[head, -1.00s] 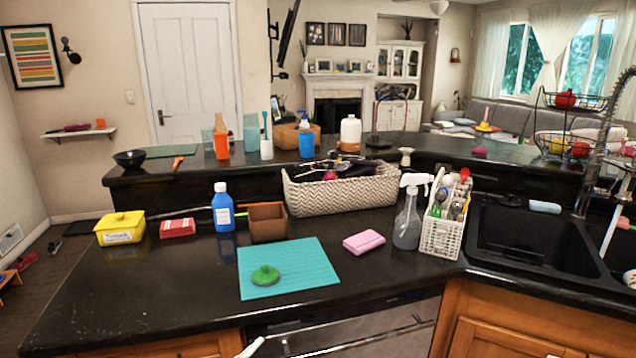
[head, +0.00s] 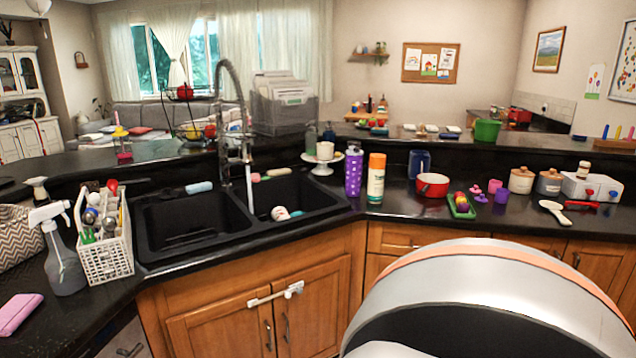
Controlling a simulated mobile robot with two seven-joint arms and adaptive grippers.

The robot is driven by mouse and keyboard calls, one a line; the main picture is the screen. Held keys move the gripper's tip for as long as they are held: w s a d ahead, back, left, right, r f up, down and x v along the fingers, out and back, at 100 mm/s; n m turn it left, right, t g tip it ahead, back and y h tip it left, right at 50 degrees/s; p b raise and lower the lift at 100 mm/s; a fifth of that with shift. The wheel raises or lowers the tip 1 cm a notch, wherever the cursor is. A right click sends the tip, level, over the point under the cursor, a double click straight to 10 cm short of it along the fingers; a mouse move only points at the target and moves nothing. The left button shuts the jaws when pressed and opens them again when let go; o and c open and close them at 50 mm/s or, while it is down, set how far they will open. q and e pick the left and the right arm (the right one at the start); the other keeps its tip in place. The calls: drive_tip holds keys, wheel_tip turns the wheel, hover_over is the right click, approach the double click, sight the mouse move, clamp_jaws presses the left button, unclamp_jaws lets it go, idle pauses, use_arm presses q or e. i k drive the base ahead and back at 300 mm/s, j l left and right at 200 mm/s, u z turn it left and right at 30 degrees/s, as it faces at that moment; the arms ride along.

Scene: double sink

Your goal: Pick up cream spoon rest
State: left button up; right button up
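A cream spoon rest (head: 555,212), spoon-shaped, lies flat on the black counter at the right in the head view. It is right of the purple cups and in front of the white box with blue and red knobs. It is in plain sight with nothing on it. Neither of my grippers shows in the head view, so their state is hidden. A large rounded part of my own body fills the lower right and covers some of the cabinets below that counter.
A red pan (head: 432,186), a green tray (head: 461,206) and purple cups (head: 501,195) stand left of the spoon rest. A red-handled item (head: 581,204) lies to its right. The double sink (head: 185,222) and a utensil basket (head: 105,250) are further left.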

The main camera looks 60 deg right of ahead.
sight(555, 208)
drive_tip(key=z, duration=3.35)
drive_tip(key=i+l, duration=0.1)
drive_tip(key=i, duration=0.2)
drive_tip(key=i+l, duration=0.1)
drive_tip(key=i, duration=0.25)
